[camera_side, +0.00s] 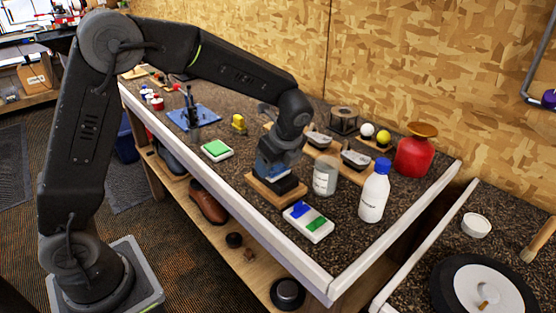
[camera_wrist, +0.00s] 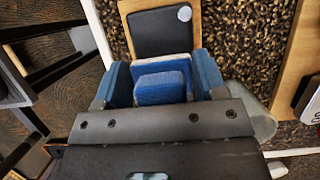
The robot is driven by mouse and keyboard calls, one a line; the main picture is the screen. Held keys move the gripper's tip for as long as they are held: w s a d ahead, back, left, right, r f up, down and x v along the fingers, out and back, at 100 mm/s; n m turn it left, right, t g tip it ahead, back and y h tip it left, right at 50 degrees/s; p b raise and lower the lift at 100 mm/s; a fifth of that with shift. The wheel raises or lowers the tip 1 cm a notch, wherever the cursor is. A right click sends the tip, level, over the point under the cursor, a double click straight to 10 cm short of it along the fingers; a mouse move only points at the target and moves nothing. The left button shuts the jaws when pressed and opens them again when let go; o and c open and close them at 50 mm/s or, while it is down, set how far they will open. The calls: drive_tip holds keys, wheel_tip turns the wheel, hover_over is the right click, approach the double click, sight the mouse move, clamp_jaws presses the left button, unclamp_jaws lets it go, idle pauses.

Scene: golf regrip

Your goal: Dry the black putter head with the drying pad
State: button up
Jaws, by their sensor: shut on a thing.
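My gripper (camera_side: 272,166) is low over the front of the bench and shut on a blue pad. In the wrist view the pad (camera_wrist: 162,86) sits between the two blue fingers. A flat black piece, which looks like the putter head (camera_wrist: 165,32), lies on a wooden block (camera_side: 262,193) just beyond the pad. In the side view the black head (camera_side: 286,184) shows beside and below the fingers, partly hidden by them. The pad is at or just above the head's near end; I cannot tell whether they touch.
A grey cup (camera_side: 325,177) and a white bottle with a blue cap (camera_side: 373,195) stand close on the right. A white tray with blue and green patches (camera_side: 322,231) lies in front. A green-topped pad (camera_side: 217,150) is left. Club heads on a wooden rack (camera_side: 332,152) are behind.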

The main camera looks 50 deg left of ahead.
drive_tip(key=shift+s, duration=0.35)
drive_tip(key=shift+w, duration=1.15)
drive_tip(key=shift+s+f, duration=0.15)
drive_tip(key=shift+s, duration=1.05)
drive_tip(key=shift+w, duration=1.2)
drive_tip(key=shift+s+r, duration=0.15)
drive_tip(key=shift+s, duration=0.45)
drive_tip(key=shift+s+r, duration=0.15)
drive_tip(key=shift+s, duration=0.45)
drive_tip(key=shift+w+f, duration=0.15)
drive_tip(key=shift+w, duration=1.05)
drive_tip(key=shift+s+f, duration=0.25)
drive_tip(key=shift+s, duration=1)
drive_tip(key=shift+w, duration=0.55)
